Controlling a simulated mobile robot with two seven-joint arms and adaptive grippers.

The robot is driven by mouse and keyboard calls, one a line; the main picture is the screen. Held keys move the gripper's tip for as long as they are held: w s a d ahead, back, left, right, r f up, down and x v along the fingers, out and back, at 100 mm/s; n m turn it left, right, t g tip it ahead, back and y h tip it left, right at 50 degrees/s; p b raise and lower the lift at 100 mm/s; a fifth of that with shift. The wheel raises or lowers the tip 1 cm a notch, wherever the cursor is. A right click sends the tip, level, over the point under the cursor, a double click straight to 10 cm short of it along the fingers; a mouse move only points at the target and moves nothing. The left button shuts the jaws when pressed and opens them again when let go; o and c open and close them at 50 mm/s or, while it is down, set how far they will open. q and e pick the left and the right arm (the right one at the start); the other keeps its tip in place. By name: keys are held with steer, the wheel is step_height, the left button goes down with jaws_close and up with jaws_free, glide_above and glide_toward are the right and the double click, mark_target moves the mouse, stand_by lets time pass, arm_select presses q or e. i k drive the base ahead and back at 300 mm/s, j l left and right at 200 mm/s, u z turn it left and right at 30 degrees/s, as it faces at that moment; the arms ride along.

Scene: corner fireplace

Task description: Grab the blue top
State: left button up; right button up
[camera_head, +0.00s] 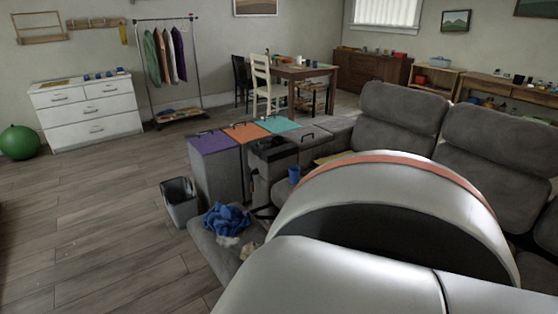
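The blue top (226,220) is a crumpled blue cloth. It lies on the near left end of the grey sofa (222,262), with small whitish and tan crumpled cloths beside it. A large part of my own arm, in white and grey with an orange band, fills the lower right of the head view and hides much of the sofa. Neither of my grippers shows in this view, so nothing is seen touching the blue top.
A grey bin (180,203) stands on the floor left of the blue top. Behind are bins with purple, orange and teal lids (243,133) and a blue cup (294,173). A white dresser (88,112) and clothes rack (170,65) stand farther back. The floor at left is clear.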

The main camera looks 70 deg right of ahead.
mark_target(228, 221)
steer(key=z, duration=1.8)
steer(key=i+j+z, duration=0.2)
steer(key=z, duration=0.9)
steer(key=i+j+z, duration=0.1)
steer(key=j+z, duration=0.55)
steer(key=j, duration=0.2)
steer(key=j+z, duration=0.3)
steer(key=j, duration=0.65)
steer(key=j+z, duration=0.1)
steer(key=j, duration=1.2)
steer(key=k+j, duration=0.1)
steer(key=j, duration=1.2)
steer(key=i+z, duration=0.05)
